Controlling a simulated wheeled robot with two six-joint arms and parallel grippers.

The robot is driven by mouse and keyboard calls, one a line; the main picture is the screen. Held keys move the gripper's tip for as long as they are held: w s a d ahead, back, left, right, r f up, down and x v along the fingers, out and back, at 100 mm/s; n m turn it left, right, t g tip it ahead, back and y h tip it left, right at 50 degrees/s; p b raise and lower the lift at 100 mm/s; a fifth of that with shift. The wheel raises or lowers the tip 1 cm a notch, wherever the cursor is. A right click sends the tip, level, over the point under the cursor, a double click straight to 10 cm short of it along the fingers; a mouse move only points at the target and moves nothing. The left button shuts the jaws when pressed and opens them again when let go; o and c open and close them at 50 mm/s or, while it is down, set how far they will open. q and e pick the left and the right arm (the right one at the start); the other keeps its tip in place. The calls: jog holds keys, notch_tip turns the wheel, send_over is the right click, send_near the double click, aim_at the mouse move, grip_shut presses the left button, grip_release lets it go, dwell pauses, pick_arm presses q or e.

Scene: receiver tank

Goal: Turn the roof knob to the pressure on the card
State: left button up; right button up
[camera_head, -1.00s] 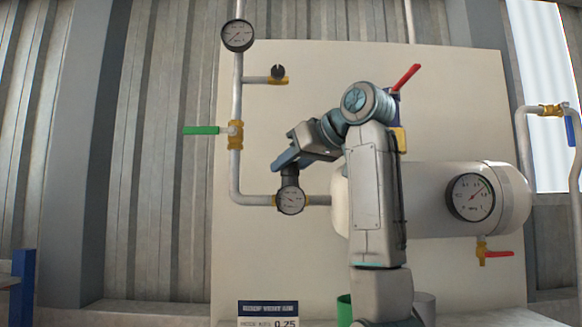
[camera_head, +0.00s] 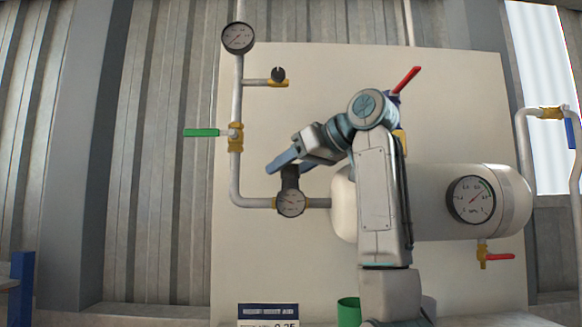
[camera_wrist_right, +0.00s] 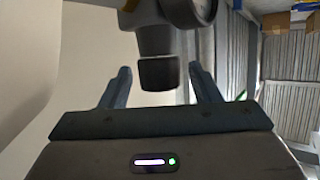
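A dark knob (camera_head: 290,177) stands upright on top of a regulator with a round dial (camera_head: 291,203) on the lower pipe. My right gripper (camera_head: 289,164) is at the knob's top. In the right wrist view the knob (camera_wrist_right: 159,73) is between the two spread fingers (camera_wrist_right: 160,68), with a gap on each side. The card (camera_head: 268,315) is cut off at the bottom edge; its lower line appears to end in 0.25. The dial's needle is too small to read surely. My left gripper is not in view.
A white tank with a large gauge (camera_head: 471,199) is right of my arm. A green-handled valve (camera_head: 235,136), an upper gauge (camera_head: 238,38) and a small black-topped tap (camera_head: 278,75) are on the left pipe. A red lever (camera_head: 406,79) is behind my arm.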

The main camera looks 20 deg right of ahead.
jog(key=shift+s+d+r+b, duration=0.1)
jog(key=shift+s+d+b, duration=0.1)
jog(key=shift+s+b, duration=0.1)
jog(key=b+v, duration=0.5)
jog(key=v, duration=0.5)
jog(key=shift+w, duration=0.1)
